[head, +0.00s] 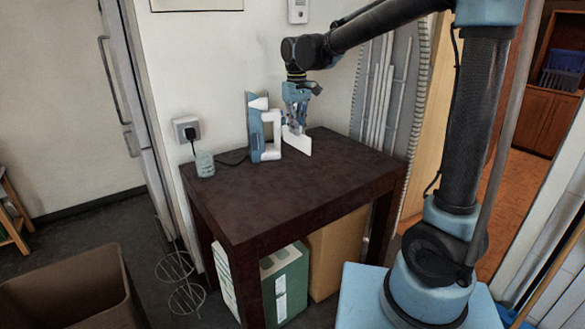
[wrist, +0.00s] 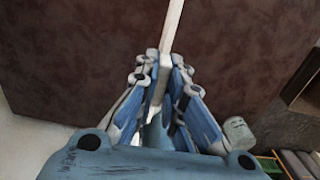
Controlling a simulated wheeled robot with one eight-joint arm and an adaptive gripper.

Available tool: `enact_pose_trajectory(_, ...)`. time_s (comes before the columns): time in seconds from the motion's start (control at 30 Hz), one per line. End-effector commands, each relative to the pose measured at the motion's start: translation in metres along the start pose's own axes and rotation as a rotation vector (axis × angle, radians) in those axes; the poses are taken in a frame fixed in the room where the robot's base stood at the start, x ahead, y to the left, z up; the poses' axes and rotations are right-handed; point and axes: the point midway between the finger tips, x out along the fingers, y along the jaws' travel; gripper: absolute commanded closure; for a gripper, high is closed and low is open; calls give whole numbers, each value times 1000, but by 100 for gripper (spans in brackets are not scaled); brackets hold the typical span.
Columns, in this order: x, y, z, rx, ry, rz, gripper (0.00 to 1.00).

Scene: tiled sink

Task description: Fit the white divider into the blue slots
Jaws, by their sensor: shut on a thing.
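The white divider (head: 297,142) is a thin flat plate in my gripper (head: 296,122), at the back of the dark table. In the wrist view the divider (wrist: 173,28) shows edge-on, with the blue fingers (wrist: 163,75) closed on either side of it. Just left of it in the head view stands an upright blue piece (head: 252,127) with white parts on its right side. The slots cannot be made out. Whether the divider touches the blue piece cannot be told.
The dark brown table (head: 290,193) has a clear front and right side. A small pale green cup (head: 205,164) stands at its left back corner, near a wall socket with a black plug (head: 190,132). The wall is close behind. A brown bin (head: 70,285) stands at lower left.

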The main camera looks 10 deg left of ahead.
Motion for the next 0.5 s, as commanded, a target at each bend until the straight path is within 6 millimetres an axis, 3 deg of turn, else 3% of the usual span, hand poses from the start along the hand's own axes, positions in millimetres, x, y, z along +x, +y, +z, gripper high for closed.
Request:
enact_pose_trajectory(0.3, 2, 1, 0, 1, 0, 0, 100)
enact_pose_trajectory(0.5, 31, 1, 0, 2, 0, 0, 100)
